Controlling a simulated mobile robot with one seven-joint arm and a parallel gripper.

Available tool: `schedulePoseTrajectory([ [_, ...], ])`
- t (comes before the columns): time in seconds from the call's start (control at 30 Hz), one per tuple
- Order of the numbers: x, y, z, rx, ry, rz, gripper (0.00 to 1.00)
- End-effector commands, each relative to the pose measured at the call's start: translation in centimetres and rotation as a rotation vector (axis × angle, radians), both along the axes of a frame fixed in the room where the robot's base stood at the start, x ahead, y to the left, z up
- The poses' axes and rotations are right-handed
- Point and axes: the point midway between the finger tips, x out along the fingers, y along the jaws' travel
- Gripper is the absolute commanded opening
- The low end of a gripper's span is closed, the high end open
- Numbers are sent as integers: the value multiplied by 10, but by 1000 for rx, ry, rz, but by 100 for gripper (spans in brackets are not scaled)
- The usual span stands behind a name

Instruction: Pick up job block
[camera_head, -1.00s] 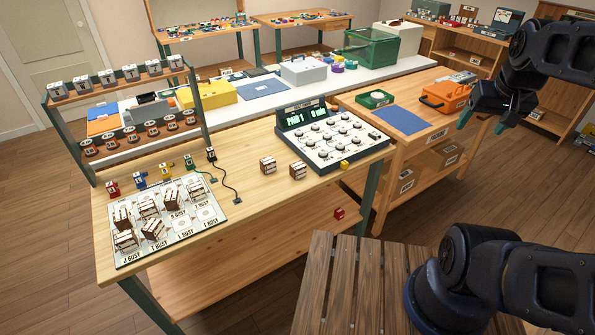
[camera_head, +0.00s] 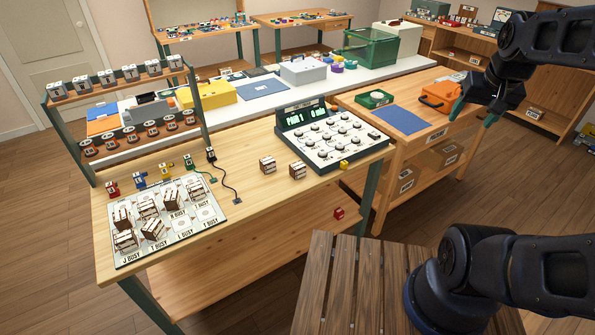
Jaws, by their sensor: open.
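Two loose wooden blocks with dark and white labels stand on the bench, the left block (camera_head: 267,165) and the right block (camera_head: 298,170), both just left of the dial console. Several similar blocks stand on the white labelled board (camera_head: 205,217) at the bench's left front, among them a block (camera_head: 124,240) in the board's corner. The print is too small to tell which is the job block. My gripper (camera_head: 475,113) is open and empty, pointing down in the air at the right, in front of the right-hand table and far from the blocks.
The dial console (camera_head: 335,139) with its lit display stands at the bench's right end. Small coloured pieces, such as the red one (camera_head: 112,188), and black cables lie behind the board. A green-posted rack (camera_head: 124,108) rises at the left. The bench (camera_head: 250,205) is bare in front.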

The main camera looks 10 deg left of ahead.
Motion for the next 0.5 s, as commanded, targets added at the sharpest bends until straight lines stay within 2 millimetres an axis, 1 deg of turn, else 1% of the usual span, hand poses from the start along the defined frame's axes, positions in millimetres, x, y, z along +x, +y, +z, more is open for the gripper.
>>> schedulePoseTrajectory([
  [0.03, 12, 7, -1, 14, 17, -9, 65],
  [0.27, 62, 45, -6, 82, 78, -90, 65],
  [0.5, 109, 94, -22, 130, 145, -182, 65],
])
